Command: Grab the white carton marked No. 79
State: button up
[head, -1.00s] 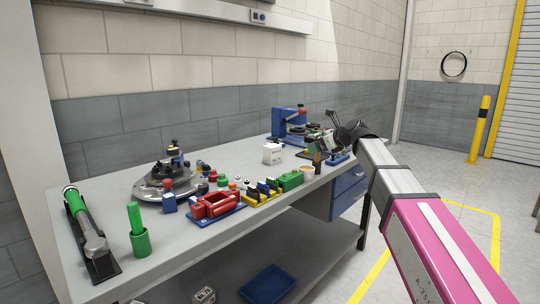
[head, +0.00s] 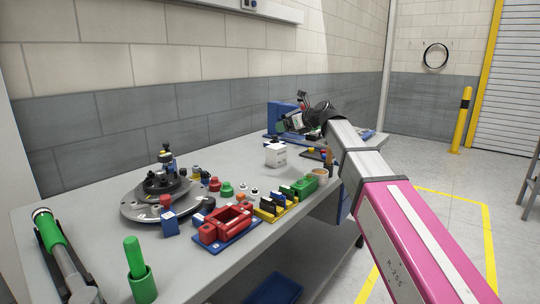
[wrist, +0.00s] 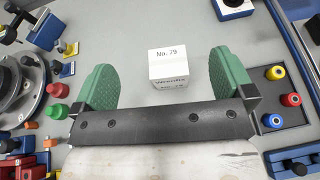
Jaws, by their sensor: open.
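The white carton marked No. 79 (wrist: 173,66) stands upright on the grey bench in the wrist view, its top label readable. It also shows in the head view (head: 276,155), towards the back of the bench. My gripper (wrist: 160,80) is open, with green pads on its two fingers. In the wrist view the carton lies between and slightly beyond the fingertips, touching neither. In the head view my gripper (head: 300,119) is above and to the right of the carton, partly hidden by my own arm.
Left of the carton are a round turntable fixture (head: 160,199), green and red knobs, and a red block fixture (head: 226,223). A black tray with coloured pegs (wrist: 281,99) lies to its right in the wrist view. A blue device (head: 283,117) stands behind. The bench around the carton is clear.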

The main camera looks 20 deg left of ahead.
send_near(276, 146)
jog(key=x, duration=0.3)
jog(key=shift+w+x, duration=0.2)
jog(key=shift+x, duration=3.45)
jog(key=shift+d+f, duration=0.1)
jog(key=shift+d, duration=0.1)
jog(key=c, duration=1.1)
jog(key=shift+c, duration=0.2)
jog(key=shift+r, duration=0.2)
